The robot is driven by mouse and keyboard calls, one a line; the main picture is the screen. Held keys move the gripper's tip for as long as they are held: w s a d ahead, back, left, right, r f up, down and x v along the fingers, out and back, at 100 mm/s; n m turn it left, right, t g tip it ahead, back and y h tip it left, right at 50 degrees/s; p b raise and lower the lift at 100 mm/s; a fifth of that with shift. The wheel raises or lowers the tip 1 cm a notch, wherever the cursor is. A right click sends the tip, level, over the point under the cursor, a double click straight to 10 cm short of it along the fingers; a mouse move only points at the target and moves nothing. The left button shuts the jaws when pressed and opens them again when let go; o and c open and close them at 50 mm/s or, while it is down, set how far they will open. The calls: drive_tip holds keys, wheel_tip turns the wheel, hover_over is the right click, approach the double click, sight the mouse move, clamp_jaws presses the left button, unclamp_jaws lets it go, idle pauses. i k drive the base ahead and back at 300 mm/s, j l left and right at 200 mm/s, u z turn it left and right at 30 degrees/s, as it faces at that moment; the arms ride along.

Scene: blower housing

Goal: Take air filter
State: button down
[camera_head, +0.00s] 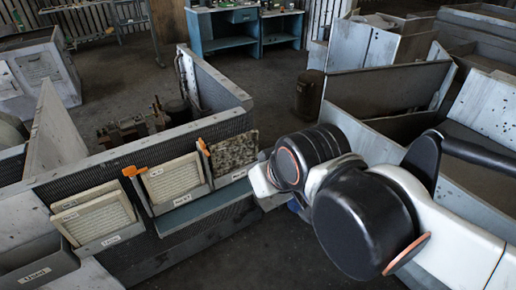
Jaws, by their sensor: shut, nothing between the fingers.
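Pale pleated air filters stand in a slanted holder (110,240) at the left of the housing; two overlap there. Another pale filter (172,178) sits in a middle slot on the housing's front, with an orange clip (134,171) at its upper left. A dark, dirty filter (232,153) stands in the right slot, with an orange clip (203,147) at its upper left. My gripper (265,189) is shut and empty, just right of the dirty filter's lower corner. My arm hides most of it, and its fingertips are not clear.
The mesh-sided blower housing (140,140) has an open top with machinery inside. A grey bin labelled "Used" (35,270) is at the lower left. Grey metal bins (390,85) stand at the right. Blue-green desks (245,30) are at the back. Open floor lies behind the housing.

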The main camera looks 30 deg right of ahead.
sight(228, 156)
drive_tip(key=z, duration=0.3)
drive_tip(key=i+j+u, duration=0.1)
drive_tip(key=i+j, duration=0.25)
drive_tip(key=i+j+u, duration=0.15)
drive_tip(key=i+j, duration=0.15)
drive_tip(key=i, duration=0.3)
drive_tip(key=i+j+u, duration=0.1)
drive_tip(key=i+j, duration=0.15)
drive_tip(key=i, duration=0.2)
drive_tip(key=l, duration=0.15)
drive_tip(key=k, duration=0.05)
